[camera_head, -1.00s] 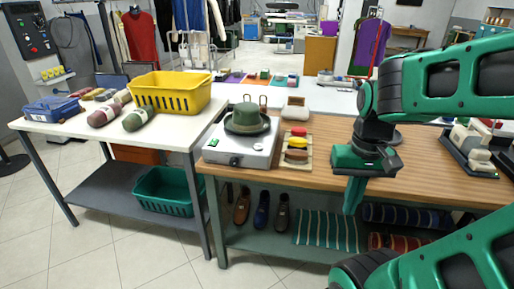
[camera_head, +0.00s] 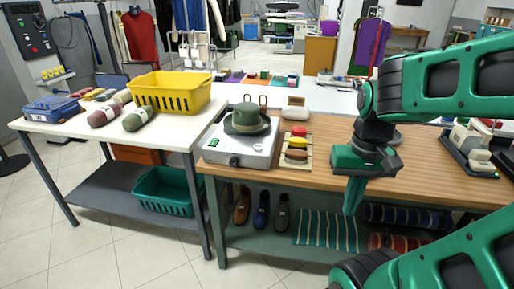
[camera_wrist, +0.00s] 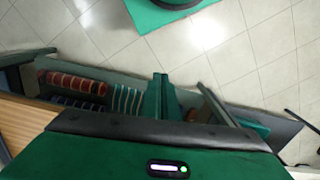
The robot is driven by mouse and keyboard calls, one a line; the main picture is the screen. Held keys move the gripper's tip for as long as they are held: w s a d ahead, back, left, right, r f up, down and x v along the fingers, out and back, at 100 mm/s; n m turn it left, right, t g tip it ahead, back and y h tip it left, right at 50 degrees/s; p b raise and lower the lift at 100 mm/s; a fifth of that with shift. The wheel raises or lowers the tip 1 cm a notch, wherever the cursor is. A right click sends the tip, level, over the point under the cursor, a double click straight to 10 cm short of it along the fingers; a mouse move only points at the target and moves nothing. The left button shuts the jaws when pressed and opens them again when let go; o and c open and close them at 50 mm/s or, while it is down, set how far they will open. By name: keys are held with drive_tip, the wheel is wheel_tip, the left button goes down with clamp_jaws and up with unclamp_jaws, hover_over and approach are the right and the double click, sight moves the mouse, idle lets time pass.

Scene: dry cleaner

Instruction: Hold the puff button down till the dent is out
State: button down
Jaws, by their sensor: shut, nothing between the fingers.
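A white and grey box-shaped machine (camera_head: 226,154) stands on the wooden counter, with a green hat (camera_head: 247,121) on its top. A small pale round button (camera_head: 257,147) is on the machine's top, right of the hat's front. A dark knob shows on its front face. Any dent in the hat is too small to tell. My gripper (camera_head: 352,200) points down in front of the counter's edge, well to the right of the machine and touching nothing. Its fingers are shut and empty. The wrist view shows the closed fingertips (camera_wrist: 160,80) over the floor and lower shelf; hat and button are out of that view.
Beside the machine lies a mat with red, yellow and brown pads (camera_head: 298,143). A white table (camera_head: 170,122) at the left holds a yellow basket (camera_head: 170,92). Striped rolls (camera_head: 405,216) and shoes (camera_head: 262,209) fill the shelf below. Bare wood (camera_head: 335,143) lies between the pads and my gripper.

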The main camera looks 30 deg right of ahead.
wheel_tip(320, 180, up, 5)
drive_tip(key=m+t, duration=0.3)
drive_tip(key=t, duration=0.6)
hover_over(257, 144)
drive_tip(key=s, duration=0.3)
drive_tip(key=shift+w+a+r+h, duration=0.1)
drive_tip(key=shift+a+h, duration=0.1)
drive_tip(key=shift+h, duration=0.1)
drive_tip(key=shift+f, duration=4.45)
drive_tip(key=shift+f, duration=0.1)
drive_tip(key=shift+f, duration=0.25)
drive_tip(key=shift+f, duration=0.45)
